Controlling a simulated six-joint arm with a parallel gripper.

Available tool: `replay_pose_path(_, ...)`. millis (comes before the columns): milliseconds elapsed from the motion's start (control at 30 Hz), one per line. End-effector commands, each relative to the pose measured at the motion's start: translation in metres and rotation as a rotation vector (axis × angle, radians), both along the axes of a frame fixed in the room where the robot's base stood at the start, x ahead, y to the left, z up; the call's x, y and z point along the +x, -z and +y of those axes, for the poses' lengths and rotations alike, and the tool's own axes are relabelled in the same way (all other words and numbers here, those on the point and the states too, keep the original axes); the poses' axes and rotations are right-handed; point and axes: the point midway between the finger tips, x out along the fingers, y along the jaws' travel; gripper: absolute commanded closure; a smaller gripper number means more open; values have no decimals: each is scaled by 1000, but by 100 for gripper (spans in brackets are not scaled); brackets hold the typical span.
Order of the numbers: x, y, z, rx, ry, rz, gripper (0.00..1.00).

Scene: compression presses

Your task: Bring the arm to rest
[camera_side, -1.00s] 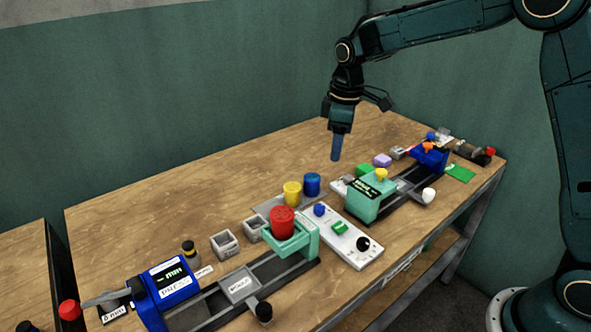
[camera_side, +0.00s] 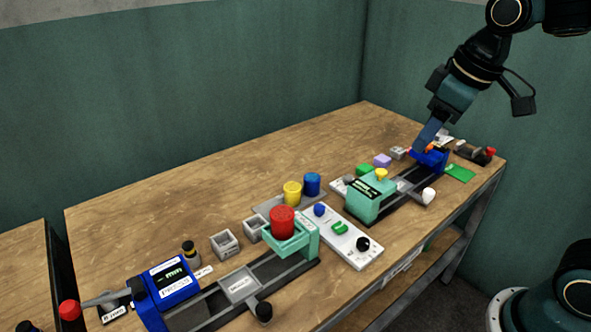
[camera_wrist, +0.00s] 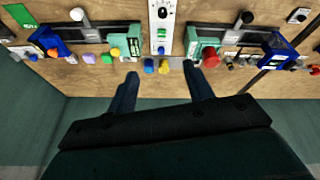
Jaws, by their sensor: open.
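My gripper (camera_side: 428,134) is at the right in the side view, tilted, with its fingers in front of or above the blue block of the far press (camera_side: 432,158); I cannot tell the gap from this view. In the wrist view my gripper (camera_wrist: 160,83) has its two fingers spread apart with nothing between them. The wrist view looks across the table from high up, so the fingers appear well clear of the things on it. The near press has a blue display unit (camera_side: 168,289) and a teal jaw block (camera_side: 291,238) with a red cylinder (camera_side: 282,222) on it.
A yellow cylinder (camera_side: 292,194) and a blue cylinder (camera_side: 312,184) stand on a grey plate. A white control panel (camera_side: 345,243) with knobs lies between the presses. Small grey boxes (camera_side: 224,244) stand near the red cylinder. The back left of the wooden table (camera_side: 200,190) is clear.

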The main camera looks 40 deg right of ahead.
Motion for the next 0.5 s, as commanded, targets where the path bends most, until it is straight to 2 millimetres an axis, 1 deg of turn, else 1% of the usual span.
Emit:
replay_pose_path(33,-12,-1,0,6,18,-16,48)
replay_pose_path(300,-66,4,-1,49,124,-85,48)
replay_pose_path(500,-96,14,-2,79,189,-128,48)
